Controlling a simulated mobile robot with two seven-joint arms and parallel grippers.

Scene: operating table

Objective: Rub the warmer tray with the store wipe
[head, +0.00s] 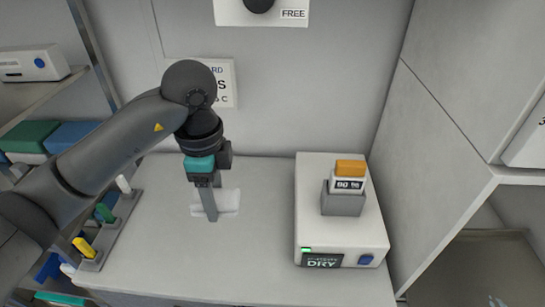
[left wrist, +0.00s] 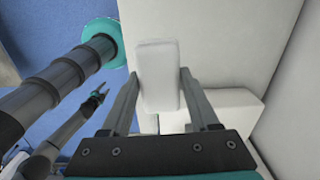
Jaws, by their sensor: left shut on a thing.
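The white wipe (head: 229,203) is a soft-looking pad at the middle of the counter in the head view. My left gripper (head: 210,218) points down and is shut on it. In the left wrist view the wipe (left wrist: 157,75) sits between the two fingers. I cannot tell whether it touches the counter. A bare brownish-grey tray (head: 490,268) lies in the open bay at the lower right and looks like the warmer tray, though no label on it is readable. A slim forked arm end (left wrist: 98,94) shows small in the left wrist view, perhaps my right gripper.
A white device marked DRY (head: 343,232) stands right of the gripper, with a grey holder (head: 343,204) and an orange-topped block (head: 350,168) on it. A rack with coloured handles (head: 105,232) stands at left. A white partition (head: 425,160) divides counter from bay. The front counter is clear.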

